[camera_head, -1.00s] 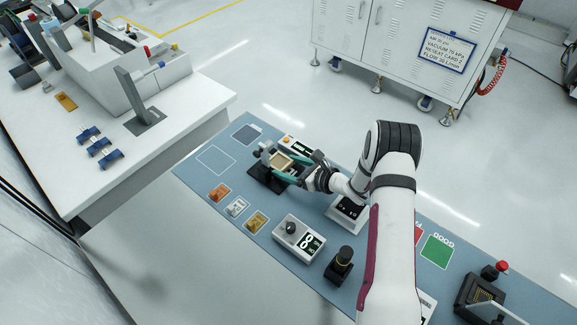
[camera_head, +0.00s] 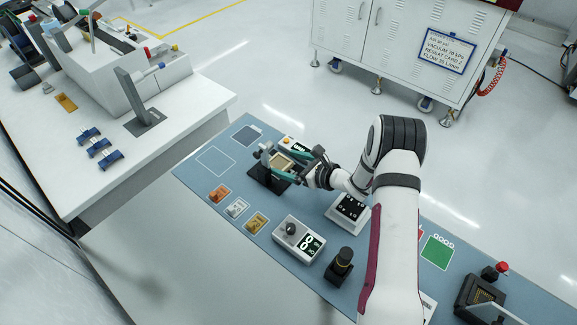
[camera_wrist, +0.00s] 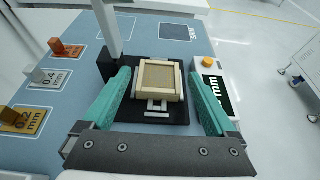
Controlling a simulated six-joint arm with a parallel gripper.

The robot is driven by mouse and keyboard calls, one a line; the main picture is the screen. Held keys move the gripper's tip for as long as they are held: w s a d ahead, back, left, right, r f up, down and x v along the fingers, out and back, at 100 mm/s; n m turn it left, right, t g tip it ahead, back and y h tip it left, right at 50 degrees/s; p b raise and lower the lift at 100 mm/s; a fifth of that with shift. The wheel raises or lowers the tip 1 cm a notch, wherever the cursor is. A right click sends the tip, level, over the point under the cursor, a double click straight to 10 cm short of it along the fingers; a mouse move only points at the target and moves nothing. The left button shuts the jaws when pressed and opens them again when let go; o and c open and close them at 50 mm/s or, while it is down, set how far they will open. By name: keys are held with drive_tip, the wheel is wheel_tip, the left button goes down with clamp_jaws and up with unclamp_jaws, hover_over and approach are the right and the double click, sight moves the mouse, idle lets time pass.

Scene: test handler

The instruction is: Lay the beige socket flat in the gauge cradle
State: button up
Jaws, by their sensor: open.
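The beige socket (camera_wrist: 160,80) is a square frame with a darker inner face. It lies in the gauge cradle, a black base (camera_wrist: 180,116) with a grey post at its left in the wrist view. It looks about flat. My gripper (camera_wrist: 165,88) is open, with a teal finger on each side of the socket and a visible gap on both sides. In the head view the socket (camera_head: 283,163) sits on the cradle (camera_head: 262,180), and my gripper (camera_head: 291,165) reaches it from the right, partly covering it.
Orange, silver and gold gauge blocks (camera_head: 237,206) lie along the mat's near edge. A white display box with an orange button (camera_wrist: 209,64) stands close right of the cradle. A dial box (camera_head: 298,238) and a black knob (camera_head: 340,262) stand nearer. An outlined mat area (camera_head: 215,160) is bare.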

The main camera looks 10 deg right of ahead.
drive_tip(key=shift+o, duration=0.6)
drive_tip(key=v, duration=1.6)
drive_tip(key=shift+w+a, duration=0.1)
